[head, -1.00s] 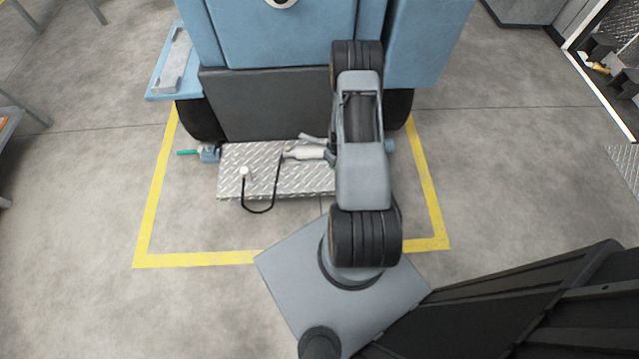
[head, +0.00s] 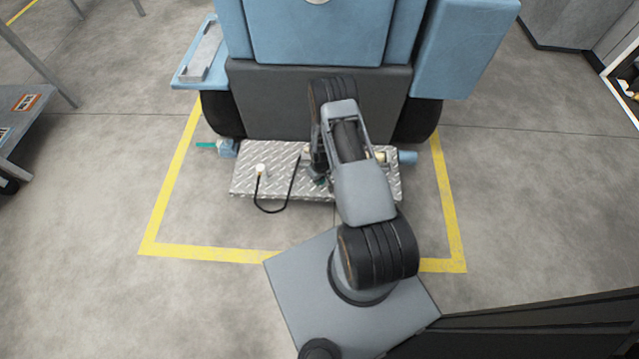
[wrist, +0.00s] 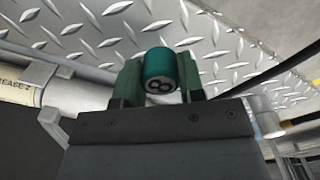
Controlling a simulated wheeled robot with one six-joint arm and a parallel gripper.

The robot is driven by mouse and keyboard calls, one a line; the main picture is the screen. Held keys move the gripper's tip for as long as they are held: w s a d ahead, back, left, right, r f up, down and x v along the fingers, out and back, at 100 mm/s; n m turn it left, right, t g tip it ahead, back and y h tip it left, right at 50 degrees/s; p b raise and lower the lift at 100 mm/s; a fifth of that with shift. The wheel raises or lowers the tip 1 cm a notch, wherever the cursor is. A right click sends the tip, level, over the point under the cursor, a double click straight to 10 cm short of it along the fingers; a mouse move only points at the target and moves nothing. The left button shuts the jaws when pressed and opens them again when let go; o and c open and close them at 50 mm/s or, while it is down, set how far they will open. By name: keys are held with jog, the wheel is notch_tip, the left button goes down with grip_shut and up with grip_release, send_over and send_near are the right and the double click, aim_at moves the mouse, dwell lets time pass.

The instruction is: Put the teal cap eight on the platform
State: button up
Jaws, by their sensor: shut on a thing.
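The teal cap eight (wrist: 159,66) shows in the wrist view, its dark end marked with an 8. My gripper (wrist: 160,78) is shut on it, with one green finger on each side. The platform (wrist: 225,50) is bright diamond plate and fills the view behind the cap. In the head view the platform (head: 275,155) lies in front of the blue machine, and my gripper (head: 319,179) is over its middle, partly hidden by my arm. The cap is not clear there. I cannot tell whether it touches the plate.
A white knob (head: 261,169) with a black hose (head: 272,210) is on the platform's left part. A labelled pale cylinder (wrist: 15,88) is at the wrist view's left. A blue fitting (head: 228,148) is left of the platform. Yellow floor lines (head: 205,252) frame the area.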

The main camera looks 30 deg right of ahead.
jog(key=shift+w+a+f+b, duration=0.15)
jog(key=shift+f+b, duration=0.55)
jog(key=shift+f, duration=1.05)
jog(key=shift+f, duration=0.2)
jog(key=o, duration=1)
jog(key=shift+c, duration=0.2)
